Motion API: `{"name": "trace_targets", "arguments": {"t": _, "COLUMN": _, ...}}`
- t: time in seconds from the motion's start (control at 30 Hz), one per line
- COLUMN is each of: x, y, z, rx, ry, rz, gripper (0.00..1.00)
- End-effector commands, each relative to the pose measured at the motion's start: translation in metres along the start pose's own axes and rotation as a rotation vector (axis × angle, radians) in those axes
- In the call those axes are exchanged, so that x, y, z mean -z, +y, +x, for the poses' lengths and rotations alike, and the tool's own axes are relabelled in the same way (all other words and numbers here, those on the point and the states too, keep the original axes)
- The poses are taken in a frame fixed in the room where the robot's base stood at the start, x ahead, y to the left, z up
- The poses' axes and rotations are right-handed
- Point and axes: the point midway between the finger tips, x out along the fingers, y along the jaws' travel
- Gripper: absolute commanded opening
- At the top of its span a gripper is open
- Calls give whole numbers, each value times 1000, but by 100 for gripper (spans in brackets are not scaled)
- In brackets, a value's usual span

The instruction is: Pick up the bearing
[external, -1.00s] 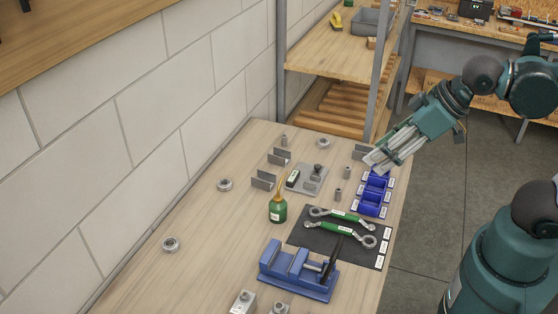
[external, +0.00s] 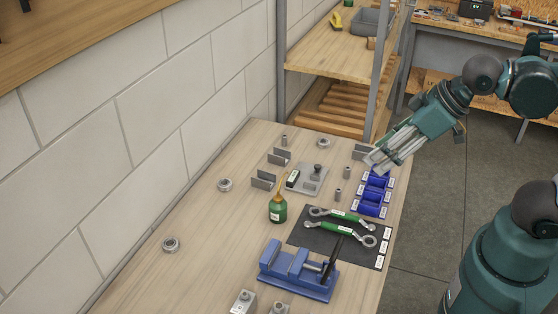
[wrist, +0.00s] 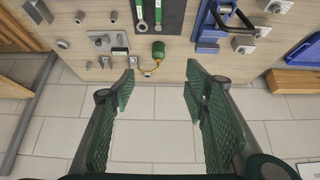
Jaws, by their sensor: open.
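Several round metal bearings lie flat and apart on the wooden table in the external view: one at the far end (external: 323,143), one near the middle of the wall side (external: 225,185), and one nearer the camera (external: 171,244). Which one the task means cannot be told. My gripper (external: 374,162) is above the right part of the table, near the blue holders. In the wrist view my gripper (wrist: 160,82) has its two green fingers wide apart with nothing between them. Small metal parts at the left there are too small to identify surely.
A green oil bottle (external: 278,209), blue vise (external: 299,270), black mat (external: 320,246) with green-handled tools, grey plate (external: 309,180) and blue holders (external: 370,207) stand on the table (external: 200,220). A block wall (external: 60,170) borders the left, a shelf (external: 330,50) the far end.

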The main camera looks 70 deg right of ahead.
Motion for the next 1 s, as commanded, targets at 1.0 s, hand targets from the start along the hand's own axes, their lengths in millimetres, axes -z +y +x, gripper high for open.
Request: {"name": "trace_targets", "arguments": {"t": 1.0, "x": 30, "y": -6, "z": 2, "rx": 6, "ry": -31, "rz": 85, "gripper": 48}}
